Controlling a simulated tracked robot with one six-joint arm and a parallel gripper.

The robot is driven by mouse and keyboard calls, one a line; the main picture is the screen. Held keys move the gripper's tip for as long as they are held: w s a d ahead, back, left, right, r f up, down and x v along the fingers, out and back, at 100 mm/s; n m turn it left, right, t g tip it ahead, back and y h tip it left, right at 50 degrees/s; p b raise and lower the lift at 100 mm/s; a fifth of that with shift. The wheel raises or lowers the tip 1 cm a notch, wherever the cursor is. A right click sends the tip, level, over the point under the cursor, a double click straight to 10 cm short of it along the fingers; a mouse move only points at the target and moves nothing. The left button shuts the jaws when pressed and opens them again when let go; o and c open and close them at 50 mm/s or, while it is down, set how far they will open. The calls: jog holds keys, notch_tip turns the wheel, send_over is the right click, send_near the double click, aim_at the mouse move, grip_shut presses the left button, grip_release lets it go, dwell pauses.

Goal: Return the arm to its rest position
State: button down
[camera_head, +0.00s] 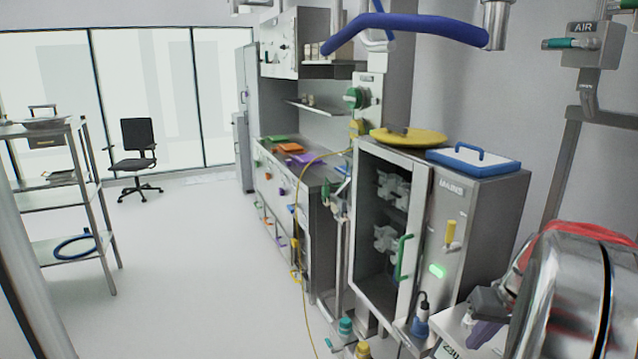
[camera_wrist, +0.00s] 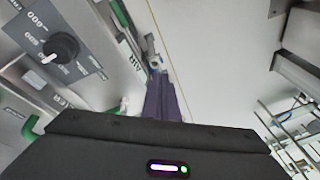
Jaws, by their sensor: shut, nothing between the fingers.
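My gripper (camera_head: 484,333) is low at the right of the head view, by the lower right of the metal cabinet. Its purple fingers are together and hold nothing. In the wrist view the fingers (camera_wrist: 163,95) lie side by side beyond the dark gripper body, over pale floor and panel edges. A shiny rounded metal body with red on top fills the head view's lower right corner; it may be part of my arm, and I cannot tell where the rest of the arm runs.
The open metal cabinet (camera_head: 483,215) carries a yellow disc (camera_head: 408,137) and a blue-edged lid (camera_head: 473,161). A control panel with a black knob (camera_wrist: 60,47) is close at left in the wrist view. A shelf rack (camera_head: 60,195) stands left; open floor (camera_head: 200,270) lies between.

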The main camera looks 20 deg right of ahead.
jog(key=s+a+r+n, duration=0.1)
jog(key=a+r+n, duration=0.1)
jog(key=a, duration=1)
jog(key=s+a+r+n+t, duration=0.1)
jog(key=a+r+n, duration=0.1)
jog(key=a, duration=1.1)
jog(key=s+a+r+n+t, duration=0.1)
jog(key=s+a+r, duration=0.1)
jog(key=a, duration=1)
jog(key=shift+a+r+n, duration=0.35)
jog(key=shift+r+n, duration=0.05)
jog(key=shift+r, duration=0.45)
jog(key=shift+d, duration=0.1)
